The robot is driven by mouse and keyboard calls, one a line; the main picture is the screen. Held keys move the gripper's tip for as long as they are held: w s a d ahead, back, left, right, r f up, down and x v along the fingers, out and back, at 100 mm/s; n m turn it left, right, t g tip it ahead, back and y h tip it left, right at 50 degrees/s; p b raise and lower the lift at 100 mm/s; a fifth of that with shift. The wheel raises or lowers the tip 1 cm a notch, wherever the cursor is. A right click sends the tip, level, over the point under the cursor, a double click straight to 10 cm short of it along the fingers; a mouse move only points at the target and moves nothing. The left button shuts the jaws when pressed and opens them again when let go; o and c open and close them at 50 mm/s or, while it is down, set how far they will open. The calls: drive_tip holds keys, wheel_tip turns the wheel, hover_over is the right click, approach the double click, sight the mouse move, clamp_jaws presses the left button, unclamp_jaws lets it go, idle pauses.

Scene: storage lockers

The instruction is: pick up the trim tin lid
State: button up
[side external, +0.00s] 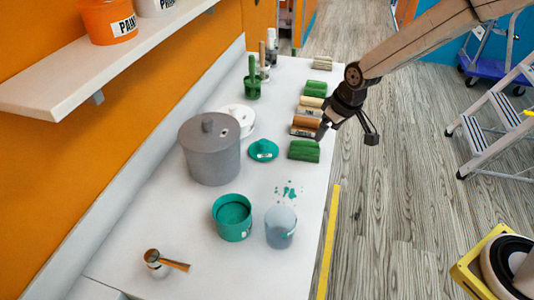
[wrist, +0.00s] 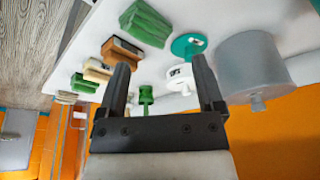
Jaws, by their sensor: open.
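Two loose lids lie on the white worktop. One is a teal lid (side external: 263,150) with a knob and small label, right of the big grey pot; it shows at the top of the wrist view (wrist: 188,46). The other is a white lid (side external: 240,119) partly behind the pot, also in the wrist view (wrist: 181,77). The label words are too small to read, so I cannot tell which is the trim lid. My gripper (side external: 346,131) is open and empty, above the worktop's right edge, apart from both lids. Its fingers (wrist: 160,65) frame the white lid in the wrist view.
The lidded grey pot (side external: 209,155), open teal tin (side external: 232,219) and grey-blue cup (side external: 281,228) stand on the worktop (side external: 130,225). Several brushes or blocks, including a green one (side external: 304,151), line the right edge. A shelf (side external: 100,75) overhangs the left.

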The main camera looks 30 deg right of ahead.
sight(264, 142)
drive_tip(key=w+a+f, duration=0.2)
drive_tip(key=w, duration=0.2)
drive_tip(key=w+a+f+n, duration=0.1)
drive_tip(key=w+a+f, duration=0.1)
drive_tip(key=w, duration=0.3)
drive_tip(key=w+a+f+n+y, duration=0.1)
drive_tip(key=w+a+f, duration=0.1)
drive_tip(key=w+a, duration=0.2)
drive_tip(key=shift+w+f+t, duration=0.1)
drive_tip(key=shift+w+t, duration=0.2)
drive_tip(key=shift+w, duration=0.1)
drive_tip(key=shift+x, duration=1.25)
drive_tip(key=shift+f, duration=0.1)
drive_tip(key=shift+x, duration=2.55)
drive_tip(key=shift+d, duration=0.1)
clamp_jaws()
